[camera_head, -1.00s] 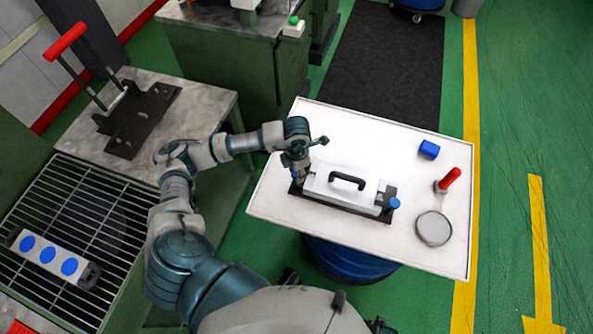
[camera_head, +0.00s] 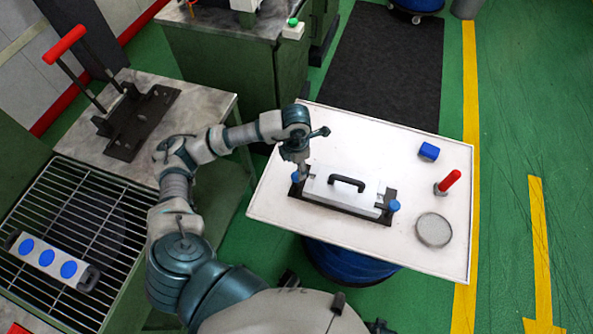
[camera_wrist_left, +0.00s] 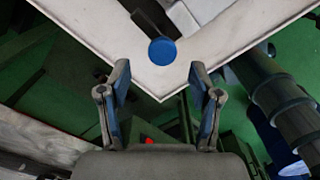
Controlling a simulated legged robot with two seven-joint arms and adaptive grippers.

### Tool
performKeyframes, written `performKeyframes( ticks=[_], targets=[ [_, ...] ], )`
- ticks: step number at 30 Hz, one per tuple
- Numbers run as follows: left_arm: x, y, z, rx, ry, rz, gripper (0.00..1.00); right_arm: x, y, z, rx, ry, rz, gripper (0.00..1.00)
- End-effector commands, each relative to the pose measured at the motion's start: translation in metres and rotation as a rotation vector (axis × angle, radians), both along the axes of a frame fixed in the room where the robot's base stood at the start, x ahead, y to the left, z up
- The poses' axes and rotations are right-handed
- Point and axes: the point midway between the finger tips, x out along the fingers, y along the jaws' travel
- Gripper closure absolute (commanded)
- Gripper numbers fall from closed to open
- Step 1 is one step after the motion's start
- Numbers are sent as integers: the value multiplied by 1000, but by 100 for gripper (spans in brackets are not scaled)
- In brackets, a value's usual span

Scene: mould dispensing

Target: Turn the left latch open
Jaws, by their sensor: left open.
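A silver mould (camera_head: 325,192) with a black handle (camera_head: 347,183) sits on a dark base on the white table (camera_head: 400,150). Its left latch has a blue knob (camera_head: 296,177); the right latch has another blue knob (camera_head: 393,206). My left gripper (camera_head: 301,172) is above the mould's left end, close to the left knob. In the left wrist view, the fingers of my left gripper (camera_wrist_left: 160,70) are open and empty. The left blue knob (camera_wrist_left: 162,51) shows just beyond the fingertips, between their lines, apart from both. My right gripper is out of view.
A blue block (camera_head: 429,150), a red-handled tool (camera_head: 449,181) and a round grey dish (camera_head: 434,230) stand on the table's right side. A metal grate (camera_head: 75,215) with a blue-dotted mould part (camera_head: 47,256) and a red-handled press (camera_head: 130,120) are at left.

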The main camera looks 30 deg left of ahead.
Motion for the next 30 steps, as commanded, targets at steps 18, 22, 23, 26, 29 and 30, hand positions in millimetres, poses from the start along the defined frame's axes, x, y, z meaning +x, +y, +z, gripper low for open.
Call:
performKeyframes(
  ticks=[18,22,23,26,29,30],
  targets=[
    [1,1,71,-1,1,-1,36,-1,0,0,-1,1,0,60],
    [1,1,71,-1,1,-1,36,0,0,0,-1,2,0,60],
    [1,1,71,0,0,-1,36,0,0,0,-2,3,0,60],
    [1,1,70,0,0,-1,36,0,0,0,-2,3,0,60],
    [1,1,70,0,0,-1,36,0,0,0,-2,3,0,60],
    [1,1,70,0,0,0,36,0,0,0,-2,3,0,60]
  ],
)
